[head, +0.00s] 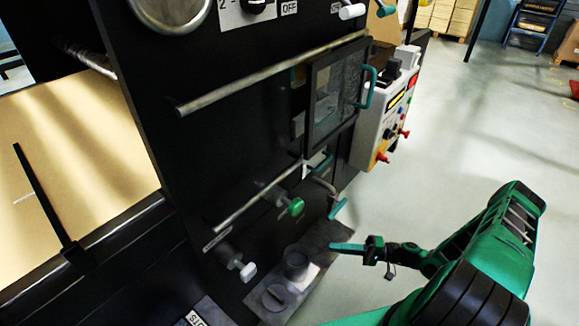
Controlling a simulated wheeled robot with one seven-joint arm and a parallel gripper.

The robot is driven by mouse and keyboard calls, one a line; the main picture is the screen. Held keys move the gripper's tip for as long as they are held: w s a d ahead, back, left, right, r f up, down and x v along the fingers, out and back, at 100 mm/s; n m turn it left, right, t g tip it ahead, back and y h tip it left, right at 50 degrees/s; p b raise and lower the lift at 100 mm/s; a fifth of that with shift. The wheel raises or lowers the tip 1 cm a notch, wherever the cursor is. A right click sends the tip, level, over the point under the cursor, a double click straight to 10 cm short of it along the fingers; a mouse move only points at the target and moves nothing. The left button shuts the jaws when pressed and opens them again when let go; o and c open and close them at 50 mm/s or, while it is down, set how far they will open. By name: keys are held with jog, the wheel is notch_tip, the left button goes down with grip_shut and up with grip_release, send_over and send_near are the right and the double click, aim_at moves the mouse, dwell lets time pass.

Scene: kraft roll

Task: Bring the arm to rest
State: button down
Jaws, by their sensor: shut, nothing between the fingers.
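My arm comes in from the lower right, and my gripper (338,247) points left at the end of its dark wrist. Its green fingers look closed together, with nothing seen between them. The gripper is in front of the lower part of a black machine (225,150), over or beside a grey metal ledge (325,247). From this view I cannot tell the exact gap. A teal-ended lever (338,208) is just above the fingers in the picture.
The machine carries a windowed door (336,92), long metal bars (270,72), a green knob (296,207) and a white knob (247,271). A grey cup-like fitting (295,264) stands on the ledge. A control box (392,110) is on its right side. Open floor (470,130) lies right.

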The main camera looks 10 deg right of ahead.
jog(key=shift+r, duration=0.1)
jog(key=s+d+r+n+g+h, duration=0.1)
jog(key=s+d+r+g+h, duration=0.2)
jog(key=r, duration=0.5)
jog(key=s+d+r+g+h, duration=0.1)
jog(key=d+r+g+h, duration=0.2)
jog(key=d+r+h, duration=0.35)
jog(key=s+d+r+n+g+h, duration=0.1)
jog(key=s+d+r+g+h, duration=0.15)
jog(key=r, duration=0.75)
jog(key=s+r+m+t+h, duration=0.2)
jog(key=s+r+m+h, duration=0.2)
jog(key=s+r, duration=1.2)
notch_tip(320, 180, up, 3)
jog(key=shift+s+a+r+h, duration=0.15)
jog(key=shift+s+a+h, duration=0.15)
jog(key=shift+a+h, duration=0.15)
